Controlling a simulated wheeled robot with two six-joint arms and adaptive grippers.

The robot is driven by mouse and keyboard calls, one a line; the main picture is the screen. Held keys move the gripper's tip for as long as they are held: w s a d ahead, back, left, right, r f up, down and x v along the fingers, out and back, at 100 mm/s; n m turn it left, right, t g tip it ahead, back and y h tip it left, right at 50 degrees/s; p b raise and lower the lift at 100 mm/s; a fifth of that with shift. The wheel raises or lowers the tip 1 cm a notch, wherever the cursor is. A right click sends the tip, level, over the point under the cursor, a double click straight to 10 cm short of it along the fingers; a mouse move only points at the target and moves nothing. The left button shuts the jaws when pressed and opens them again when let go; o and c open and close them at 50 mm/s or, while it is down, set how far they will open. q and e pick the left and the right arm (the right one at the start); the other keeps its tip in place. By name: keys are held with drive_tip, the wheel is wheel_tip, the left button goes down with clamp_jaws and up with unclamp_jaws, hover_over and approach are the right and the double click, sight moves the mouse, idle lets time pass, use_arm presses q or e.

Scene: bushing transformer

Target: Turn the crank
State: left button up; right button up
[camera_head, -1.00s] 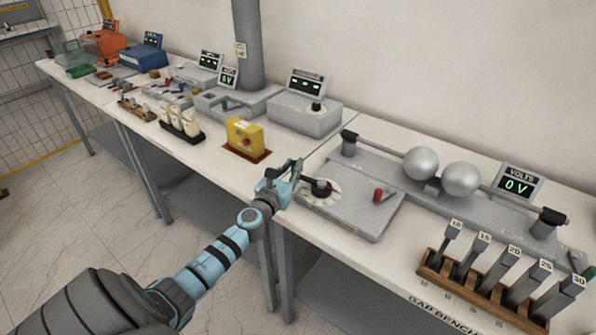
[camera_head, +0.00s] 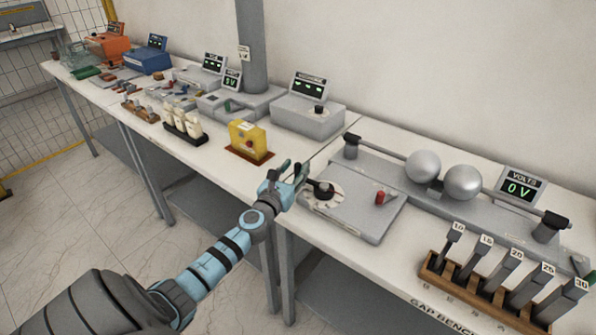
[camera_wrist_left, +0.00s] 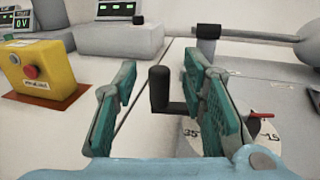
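The crank (camera_head: 324,188) is black and sits on a white dial on top of a flat grey box (camera_head: 350,215). In the left wrist view its upright black handle (camera_wrist_left: 159,89) stands between my fingers, with the crank arm running right behind the right finger. My left gripper (camera_head: 290,168) is at the box's left edge, beside the dial. It also shows in the left wrist view (camera_wrist_left: 160,75), open, with a gap on each side of the handle. The dial is partly hidden by the right finger. My right gripper is not in view.
A rack of numbered blocks (camera_head: 490,290) is at right. A yellow box (camera_head: 248,140) stands left of my gripper.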

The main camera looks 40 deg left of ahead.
use_arm(q)
drive_tip(key=v, duration=1.2)
drive_tip(key=shift+c, duration=0.4)
